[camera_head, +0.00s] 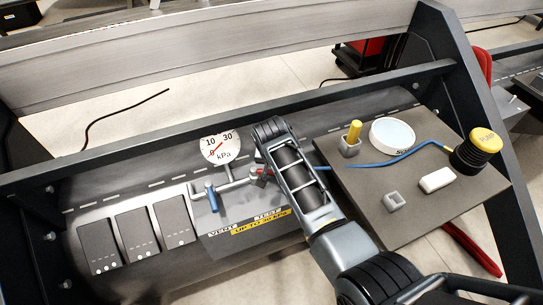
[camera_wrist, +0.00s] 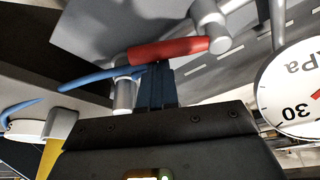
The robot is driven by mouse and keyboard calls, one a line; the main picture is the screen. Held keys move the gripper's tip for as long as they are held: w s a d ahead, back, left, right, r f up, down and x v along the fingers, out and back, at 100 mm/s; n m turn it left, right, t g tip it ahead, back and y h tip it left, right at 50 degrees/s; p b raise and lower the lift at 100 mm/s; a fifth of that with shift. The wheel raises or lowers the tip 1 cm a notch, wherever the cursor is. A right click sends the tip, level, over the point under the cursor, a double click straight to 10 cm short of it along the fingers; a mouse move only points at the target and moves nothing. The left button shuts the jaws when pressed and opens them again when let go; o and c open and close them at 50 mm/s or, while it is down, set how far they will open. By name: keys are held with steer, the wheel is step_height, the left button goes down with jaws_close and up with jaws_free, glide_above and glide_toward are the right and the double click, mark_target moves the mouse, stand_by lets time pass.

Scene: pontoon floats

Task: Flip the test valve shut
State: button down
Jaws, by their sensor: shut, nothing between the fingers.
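The test valve's red lever (camera_wrist: 168,49) reaches left from its grey hub (camera_wrist: 218,45) towards the blue hose's fitting (camera_wrist: 124,95) in the wrist view. In the head view my arm hides the fingertips and part of the pipe.
The vent valve's blue lever (camera_head: 212,196) stands left of the test valve. A pressure gauge (camera_head: 220,149) rises behind the pipe. A blue hose (camera_head: 380,163) crosses the side plate (camera_head: 450,212), which bears a white disc (camera_head: 392,134) and a yellow-capped cylinder (camera_head: 477,152). A dark beam (camera_head: 200,148) runs behind.

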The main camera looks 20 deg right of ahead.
steer(key=s+m, duration=0.1)
steer(key=m, duration=0.1)
steer(key=s+a+m+h, duration=0.1)
steer(key=shift+m+g, duration=0.4)
steer(key=m, duration=0.1)
steer(key=s+a+m+g+b, duration=0.1)
steer(key=m, duration=0.1)
steer(key=shift+s+a+m+h, duration=0.15)
steer(key=shift+a+m+h, duration=0.1)
steer(key=shift+m+h, duration=0.05)
steer(key=shift+s+a+m+g, duration=0.2)
steer(key=shift+a+m+g, duration=0.15)
steer(key=shift+m, duration=0.55)
steer(key=shift+s+a, duration=0.15)
steer(key=shift+a, duration=0.05)
steer(key=shift+s+a, duration=0.2)
steer(key=shift+a, duration=0.6)
steer(key=shift+r, duration=0.15)
